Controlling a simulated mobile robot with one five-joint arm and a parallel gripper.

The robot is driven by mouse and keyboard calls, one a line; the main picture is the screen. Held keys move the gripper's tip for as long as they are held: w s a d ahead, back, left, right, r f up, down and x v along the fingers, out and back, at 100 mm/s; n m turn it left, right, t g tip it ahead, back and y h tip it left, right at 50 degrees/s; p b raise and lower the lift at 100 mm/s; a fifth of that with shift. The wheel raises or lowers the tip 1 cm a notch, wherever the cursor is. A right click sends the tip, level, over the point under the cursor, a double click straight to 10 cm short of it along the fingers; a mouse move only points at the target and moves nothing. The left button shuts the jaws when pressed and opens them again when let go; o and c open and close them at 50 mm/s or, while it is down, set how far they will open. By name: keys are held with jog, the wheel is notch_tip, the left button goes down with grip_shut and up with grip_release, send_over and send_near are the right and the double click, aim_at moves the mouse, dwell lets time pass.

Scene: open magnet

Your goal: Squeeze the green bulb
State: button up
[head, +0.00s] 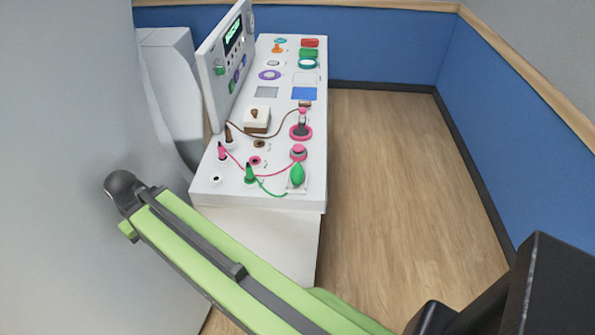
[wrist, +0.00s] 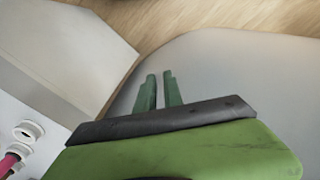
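The green bulb (head: 297,174) is at the near right corner of the white console (head: 230,188), with a thin green line running left to a green plug (head: 250,174). The bulb is not visible in the wrist view. My gripper (wrist: 159,90) shows in the wrist view as two green fingers with a narrow gap and nothing between them. The fingers are over a smooth light-grey surface, away from the console. In the head view my green arm crosses the foreground, left of and nearer than the bulb; the fingertips cannot be made out there.
A pink plug (head: 222,152), a pink knob (head: 298,152) and a white box (head: 256,120) are on the console. An upright panel (head: 226,62) stands along its left side. A large grey machine (head: 70,130) is at left. Open wood floor (head: 395,190) lies to the right.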

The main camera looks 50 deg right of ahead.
grip_shut()
dwell(1.2)
jog(key=shift+d, duration=0.1)
